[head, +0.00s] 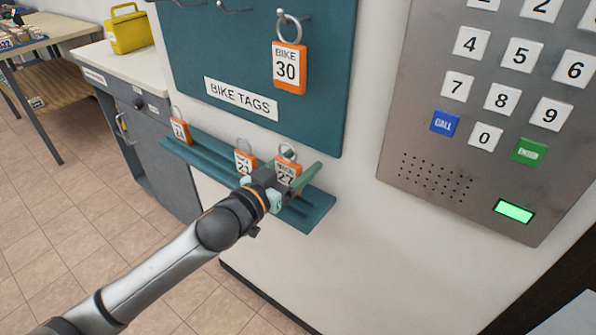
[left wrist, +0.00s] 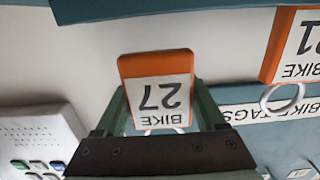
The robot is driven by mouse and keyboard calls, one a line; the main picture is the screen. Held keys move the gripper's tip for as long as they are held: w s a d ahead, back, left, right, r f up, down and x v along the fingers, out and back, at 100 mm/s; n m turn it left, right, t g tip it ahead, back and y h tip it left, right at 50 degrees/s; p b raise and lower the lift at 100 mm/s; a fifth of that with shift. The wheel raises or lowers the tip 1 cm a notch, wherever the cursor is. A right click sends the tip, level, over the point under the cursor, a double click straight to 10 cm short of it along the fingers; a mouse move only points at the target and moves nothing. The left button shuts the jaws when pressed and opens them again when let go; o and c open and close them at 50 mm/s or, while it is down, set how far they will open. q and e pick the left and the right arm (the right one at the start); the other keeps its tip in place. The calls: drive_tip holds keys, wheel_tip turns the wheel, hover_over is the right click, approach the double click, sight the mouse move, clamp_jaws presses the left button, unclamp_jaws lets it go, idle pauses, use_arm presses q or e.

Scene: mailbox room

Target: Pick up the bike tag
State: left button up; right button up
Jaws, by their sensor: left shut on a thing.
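The orange bike tag 27 (head: 287,171), with a white label and a metal ring, is at the right end of the teal ledge (head: 318,212). My left gripper (head: 297,186) is shut on it, with green fingers on either side. In the left wrist view the tag 27 (left wrist: 157,92) shows upside down between the two fingers (left wrist: 160,112). I cannot tell whether the tag touches the ledge. Another orange tag (head: 245,161) stands just left of it, and its number reads 21 in the left wrist view (left wrist: 300,45). My right gripper is not in view.
A third tag (head: 180,130) stands at the ledge's left end. Tag 30 (head: 289,68) hangs on a hook of the teal board (head: 345,60) labelled BIKE TAGS. A metal keypad panel (head: 440,130) is at right. A grey cabinet (head: 160,150) with a yellow box (head: 129,32) stands left.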

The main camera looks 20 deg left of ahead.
use_arm(q)
drive_tip(key=s+r+p, duration=0.7)
drive_tip(key=s+r, duration=0.2)
drive_tip(key=s, duration=0.4)
drive_tip(key=shift+s+a, duration=0.25)
drive_tip(key=shift+s, duration=0.1)
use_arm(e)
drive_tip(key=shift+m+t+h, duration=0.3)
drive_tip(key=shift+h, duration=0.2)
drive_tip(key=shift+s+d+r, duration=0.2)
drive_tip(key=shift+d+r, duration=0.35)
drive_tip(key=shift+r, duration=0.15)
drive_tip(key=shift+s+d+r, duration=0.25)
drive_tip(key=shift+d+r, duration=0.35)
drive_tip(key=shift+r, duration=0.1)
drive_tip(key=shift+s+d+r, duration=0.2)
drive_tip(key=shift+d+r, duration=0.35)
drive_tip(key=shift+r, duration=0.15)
